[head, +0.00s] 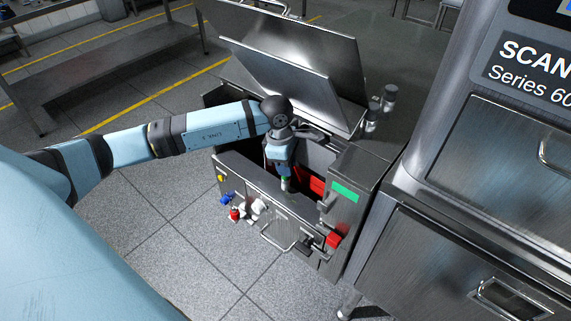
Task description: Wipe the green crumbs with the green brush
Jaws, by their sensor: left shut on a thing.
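My left gripper (285,180) points down into the open steel box, from above its front wall. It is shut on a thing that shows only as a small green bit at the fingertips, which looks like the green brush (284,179). Most of the brush is hidden by the gripper and the box. I cannot make out any green crumbs; the box floor is mostly hidden by the front wall and my arm. My right gripper is not in view.
The steel box (262,192) has its lid (290,80) raised behind my gripper. Red parts (312,184) show inside. Knobs, a handle and a red part (333,240) project in front. A large scanner cabinet (490,190) stands close on the right.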

